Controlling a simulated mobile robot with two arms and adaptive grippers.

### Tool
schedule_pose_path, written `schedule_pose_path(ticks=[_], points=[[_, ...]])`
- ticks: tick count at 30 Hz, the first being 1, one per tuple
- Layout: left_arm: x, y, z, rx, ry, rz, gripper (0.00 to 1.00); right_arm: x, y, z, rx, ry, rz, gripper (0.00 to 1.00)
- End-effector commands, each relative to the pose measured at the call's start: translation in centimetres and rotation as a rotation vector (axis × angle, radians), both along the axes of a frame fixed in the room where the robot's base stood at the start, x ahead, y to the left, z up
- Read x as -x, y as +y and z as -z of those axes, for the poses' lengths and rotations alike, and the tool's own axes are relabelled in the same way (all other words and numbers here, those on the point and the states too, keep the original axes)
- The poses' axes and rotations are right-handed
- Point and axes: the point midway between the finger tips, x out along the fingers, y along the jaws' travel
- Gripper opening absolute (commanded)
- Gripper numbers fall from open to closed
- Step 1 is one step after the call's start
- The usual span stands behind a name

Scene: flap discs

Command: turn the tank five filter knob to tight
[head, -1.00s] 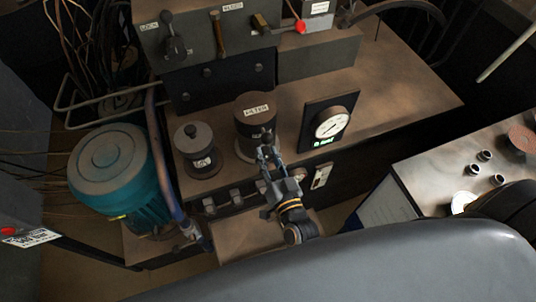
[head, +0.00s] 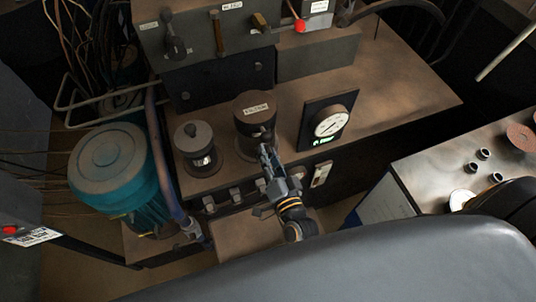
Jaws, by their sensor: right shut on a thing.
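The filter knob is on the front of a dark cylindrical filter housing (head: 256,110) with a white label on top, standing on the brown machine top. My right gripper (head: 266,146) is at the front of this housing and is shut on the knob, which is mostly hidden behind the fingers. The knob's exact angle cannot be read. My left gripper does not show.
A smaller dark canister (head: 195,142) stands left of the housing, and a round gauge (head: 331,122) with a green readout to its right. A valve block with levers (head: 219,35) is behind. A teal motor (head: 115,170) is at the left, a metal bench (head: 455,160) at the right.

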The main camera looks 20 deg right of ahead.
Motion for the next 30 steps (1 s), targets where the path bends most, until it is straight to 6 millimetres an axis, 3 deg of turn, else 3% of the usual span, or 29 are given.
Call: schedule_pose_path(ticks=[5,6,9,20,23,30], points=[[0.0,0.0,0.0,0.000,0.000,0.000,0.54,0.0,0.0,-0.1,-0.002,-0.001,0.001,0.00],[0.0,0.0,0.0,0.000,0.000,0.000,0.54,0.0,0.0,-0.1,-0.002,-0.001,0.001,0.33],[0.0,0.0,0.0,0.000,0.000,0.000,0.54,0.0,0.0,-0.1,-0.001,-0.001,0.001,0.54],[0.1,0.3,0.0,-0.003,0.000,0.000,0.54,0.3,0.0,0.0,0.001,0.001,0.001,0.54],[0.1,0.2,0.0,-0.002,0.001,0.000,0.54,1.4,-0.1,0.0,0.001,0.001,0.000,0.54],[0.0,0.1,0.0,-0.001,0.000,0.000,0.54,6.3,-0.2,0.1,0.001,0.003,-0.001,0.54]])
